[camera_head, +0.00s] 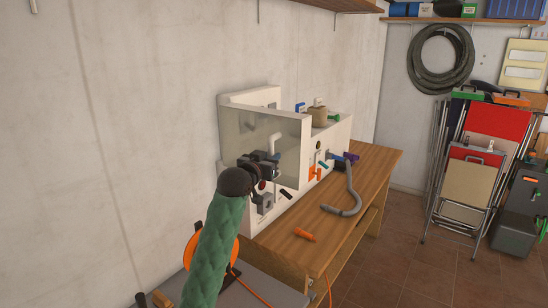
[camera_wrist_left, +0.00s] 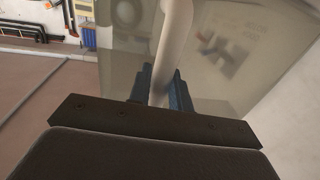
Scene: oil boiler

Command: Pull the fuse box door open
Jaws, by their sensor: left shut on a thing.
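The fuse box (camera_head: 250,97) is a white housing on the bench against the wall, left of centre in the head view. Its door (camera_head: 243,128) is a smoky see-through panel; I cannot tell how far it stands from closed. A white bar handle (camera_head: 274,139) is on the door and shows large in the left wrist view (camera_wrist_left: 173,45). My left gripper (camera_wrist_left: 160,85) has its dark blue fingers on both sides of the handle, shut on it. In the head view the dark wrist partly hides the grip and the lower door. My right gripper is not in view.
The wooden bench (camera_head: 350,236) carries a grey hooked pipe (camera_head: 350,200) and an orange item (camera_head: 304,234). An orange cable reel (camera_head: 197,248) is by my left arm. Folding chairs (camera_head: 480,160) stand at the right wall. Tiled floor (camera_head: 410,260) is clear right of the bench.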

